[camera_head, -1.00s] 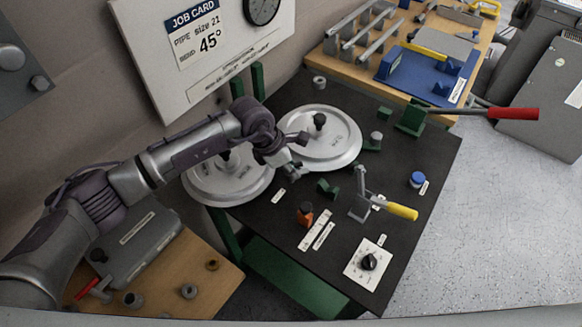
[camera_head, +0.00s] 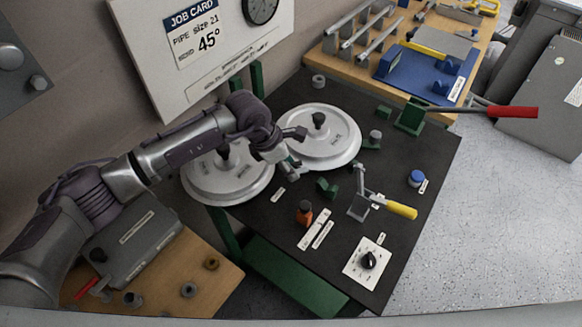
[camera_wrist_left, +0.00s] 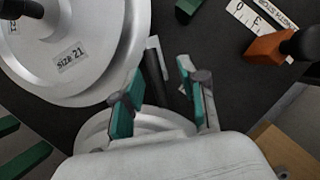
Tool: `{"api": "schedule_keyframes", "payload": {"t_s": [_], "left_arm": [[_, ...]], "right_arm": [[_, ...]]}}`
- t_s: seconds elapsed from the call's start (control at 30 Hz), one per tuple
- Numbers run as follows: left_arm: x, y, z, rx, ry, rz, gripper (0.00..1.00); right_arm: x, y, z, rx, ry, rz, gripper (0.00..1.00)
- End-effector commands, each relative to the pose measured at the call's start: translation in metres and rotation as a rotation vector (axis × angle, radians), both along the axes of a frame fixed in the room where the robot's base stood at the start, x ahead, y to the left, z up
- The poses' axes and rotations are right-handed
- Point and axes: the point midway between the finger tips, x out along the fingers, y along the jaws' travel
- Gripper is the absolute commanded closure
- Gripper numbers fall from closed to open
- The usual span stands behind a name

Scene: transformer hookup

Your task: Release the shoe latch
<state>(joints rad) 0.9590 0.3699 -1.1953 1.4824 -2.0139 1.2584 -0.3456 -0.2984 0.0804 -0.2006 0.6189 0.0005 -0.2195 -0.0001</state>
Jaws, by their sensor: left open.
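A lever with a yellow handle (camera_head: 401,210) stands on a grey bracket on the dark bench top. An orange block with a dark knob (camera_head: 305,211) sits left of it, beside white scale strips (camera_head: 314,229); the block (camera_wrist_left: 272,47) also shows in the left wrist view. I cannot tell which part is the shoe latch. My left gripper (camera_head: 291,160) is over the bench between the two round discs, apart from the lever and the orange block. In the left wrist view its teal-padded fingers (camera_wrist_left: 156,90) are apart, with a dark bar beyond them. My right gripper is not in view.
Two round metal discs (camera_head: 336,152) (camera_head: 202,187) with black knobs flank my gripper. A small green block (camera_head: 326,188) stands near it. A dial plate (camera_head: 365,263) is at the front, a blue button (camera_head: 417,179) at the right. A long red-handled lever (camera_head: 512,112) reaches past the bench's edge.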

Motion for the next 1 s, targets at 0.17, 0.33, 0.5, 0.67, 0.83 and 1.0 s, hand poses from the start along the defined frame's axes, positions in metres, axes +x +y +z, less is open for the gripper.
{"api": "schedule_keyframes", "payload": {"t_s": [0.17, 0.33, 0.5, 0.67, 0.83, 1.0], "left_arm": [[-0.003, 0.015, 0.036, 0.002, -0.004, 0.0, 0.58], [-0.007, 0.028, 0.068, 0.003, -0.002, -0.001, 0.58], [-0.01, 0.036, 0.089, 0.002, 0.001, 0.0, 0.58], [-0.011, 0.039, 0.096, 0.003, 0.002, 0.0, 0.58], [-0.011, 0.039, 0.096, 0.002, 0.003, -0.001, 0.58], [-0.015, 0.031, 0.095, -0.03, 0.012, -0.005, 0.58]], "right_arm": [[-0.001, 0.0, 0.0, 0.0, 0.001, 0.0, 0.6], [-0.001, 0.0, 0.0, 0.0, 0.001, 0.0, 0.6], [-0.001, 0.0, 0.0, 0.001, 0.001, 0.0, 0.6], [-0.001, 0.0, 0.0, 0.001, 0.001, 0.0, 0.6], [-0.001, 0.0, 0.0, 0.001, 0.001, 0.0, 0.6], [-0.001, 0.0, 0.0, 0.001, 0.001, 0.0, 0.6]]}}
